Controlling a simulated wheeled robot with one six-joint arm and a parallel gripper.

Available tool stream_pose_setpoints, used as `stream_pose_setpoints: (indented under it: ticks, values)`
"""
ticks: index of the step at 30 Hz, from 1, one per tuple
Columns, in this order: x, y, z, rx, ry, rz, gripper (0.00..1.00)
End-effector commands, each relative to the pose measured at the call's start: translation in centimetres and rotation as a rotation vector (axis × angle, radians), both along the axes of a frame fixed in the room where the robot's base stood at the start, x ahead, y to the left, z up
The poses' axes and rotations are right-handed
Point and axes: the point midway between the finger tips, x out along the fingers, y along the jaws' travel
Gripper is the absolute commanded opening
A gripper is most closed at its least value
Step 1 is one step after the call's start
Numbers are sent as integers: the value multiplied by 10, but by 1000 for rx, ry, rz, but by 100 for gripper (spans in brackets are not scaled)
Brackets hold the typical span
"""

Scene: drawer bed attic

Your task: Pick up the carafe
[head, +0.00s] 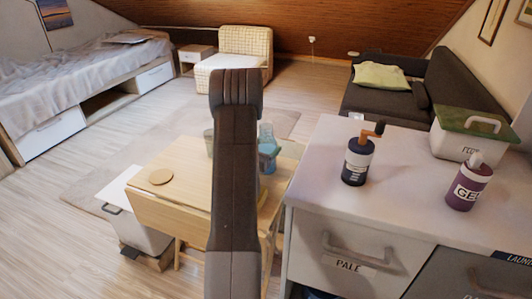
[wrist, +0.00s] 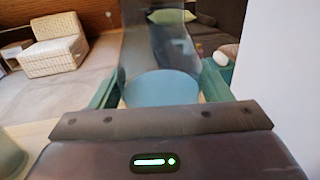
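The carafe, clear with blue in its lower part, stands at the right side of the wooden table; the head view shows its upper part (head: 266,131) beside my arm, which hides the rest. In the wrist view the carafe (wrist: 160,86) fills the space between the two teal fingers of my gripper (wrist: 160,92). One finger lies along each side of it, very close to the wall. I cannot tell whether the fingers press on it or leave a small gap.
A grey-green cup (wrist: 9,156) is at the lower left of the wrist view. A white-topped cabinet (head: 315,180) stands close on the right, bearing a dark grinder (head: 358,163). Open floor lies to the left.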

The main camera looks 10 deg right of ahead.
Motion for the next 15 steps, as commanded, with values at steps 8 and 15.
stream_pose_setpoints:
  ticks: [8, 15]
  values:
    - [0, 0, 3, -1, -2, 0, 40]
    - [0, 0, 38, 0, -6, -1, 40]
